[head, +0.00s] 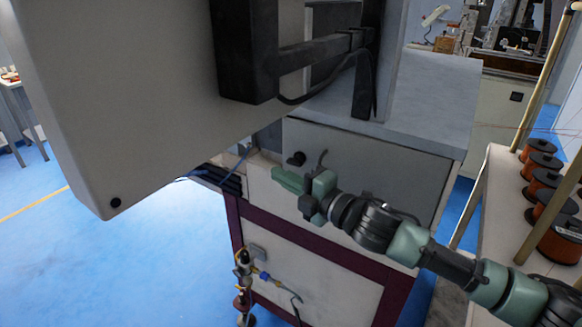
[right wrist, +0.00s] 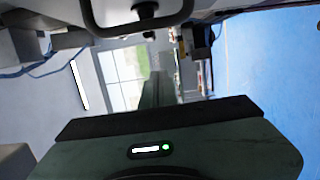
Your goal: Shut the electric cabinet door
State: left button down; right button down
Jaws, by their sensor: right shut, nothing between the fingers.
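A grey machine cabinet with a dark red frame (head: 233,215) stands in the middle of the head view. A flat grey panel (head: 400,172) covers its upper front, with a black knob (head: 297,158) near its left end. I cannot tell for sure which panel is the electric cabinet door, or how far it stands open. My right gripper (head: 284,180) is shut and empty in front of the cabinet, just below the knob. Its green fingers also show in the right wrist view (right wrist: 156,88). A dark curved bar (right wrist: 140,28) crosses the top there. My left gripper is not in view.
A large grey box (head: 130,100) with a black bracket (head: 247,50) fills the upper left, close to me. Cables and a valve fitting (head: 243,262) are at the cabinet's left side. Orange spools (head: 540,180) stand on a rack at right. Blue floor is free at left.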

aim_at(301, 165)
jog(key=shift+w+d, duration=1.05)
jog(key=shift+w, duration=0.2)
jog(key=w, duration=0.1)
jog(key=w+d+m+t+h, duration=0.1)
jog(key=shift+w+d+h, duration=0.1)
jog(key=shift+w+h, duration=0.2)
jog(key=shift+r, duration=0.15)
jog(key=shift+w+d, duration=0.1)
